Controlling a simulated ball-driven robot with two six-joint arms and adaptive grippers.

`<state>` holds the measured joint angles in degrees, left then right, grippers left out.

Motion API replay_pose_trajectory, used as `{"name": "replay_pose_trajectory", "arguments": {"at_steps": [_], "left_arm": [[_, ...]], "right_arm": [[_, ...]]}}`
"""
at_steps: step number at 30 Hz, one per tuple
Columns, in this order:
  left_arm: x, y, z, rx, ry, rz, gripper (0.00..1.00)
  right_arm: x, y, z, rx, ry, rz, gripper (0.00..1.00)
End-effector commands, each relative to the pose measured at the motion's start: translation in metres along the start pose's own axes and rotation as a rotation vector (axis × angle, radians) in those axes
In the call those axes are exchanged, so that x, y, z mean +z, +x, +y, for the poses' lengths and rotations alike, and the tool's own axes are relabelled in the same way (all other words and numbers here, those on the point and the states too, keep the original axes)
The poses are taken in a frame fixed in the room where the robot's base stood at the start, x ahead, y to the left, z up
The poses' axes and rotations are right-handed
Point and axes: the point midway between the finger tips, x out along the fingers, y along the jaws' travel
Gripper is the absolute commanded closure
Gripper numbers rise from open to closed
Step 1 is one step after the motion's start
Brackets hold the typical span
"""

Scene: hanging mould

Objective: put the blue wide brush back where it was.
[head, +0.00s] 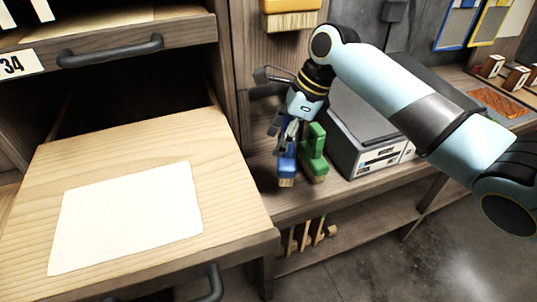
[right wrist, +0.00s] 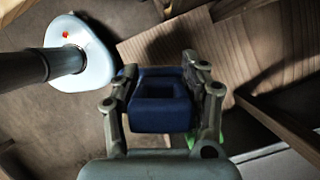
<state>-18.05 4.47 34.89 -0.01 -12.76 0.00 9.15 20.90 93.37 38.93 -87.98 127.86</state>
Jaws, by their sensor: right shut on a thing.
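The blue wide brush (head: 287,166) is upright with its pale bristles down, over the bench at the centre of the head view. My right gripper (head: 288,138) is shut on its upper part. In the right wrist view the brush's blue body (right wrist: 162,105) sits between the two fingers of my right gripper (right wrist: 162,88). I cannot tell whether the bristles touch the bench. A green brush (head: 314,150) stands close on its right; a bit of green also shows behind the finger in the right wrist view. My left gripper is in neither view.
A grey box-shaped device (head: 366,150) is on the bench (head: 345,190) right of the brushes. An open drawer (head: 225,170) with a pale sheet (head: 128,215) juts out at left. A yellow brush (head: 290,14) hangs above. Several wooden pieces (head: 305,235) show below the bench.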

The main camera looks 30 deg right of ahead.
Motion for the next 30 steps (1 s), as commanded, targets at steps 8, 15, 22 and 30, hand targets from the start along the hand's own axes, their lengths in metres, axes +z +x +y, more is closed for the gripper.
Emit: {"name": "replay_pose_trajectory", "arguments": {"at_steps": [8, 15, 22, 30], "left_arm": [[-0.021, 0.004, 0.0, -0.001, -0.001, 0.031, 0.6], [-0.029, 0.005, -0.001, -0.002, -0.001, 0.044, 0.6], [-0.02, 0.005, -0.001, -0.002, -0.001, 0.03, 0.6], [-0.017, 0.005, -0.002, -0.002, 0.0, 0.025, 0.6]], "right_arm": [[0.016, 0.029, -0.018, 0.001, 0.0, 0.0, 0.86], [0.003, 0.06, -0.018, 0.001, -0.001, 0.002, 0.86], [0.001, 0.064, -0.018, -0.001, -0.002, 0.001, 0.86], [0.0, 0.066, -0.018, 0.0, -0.001, 0.001, 0.45]]}}
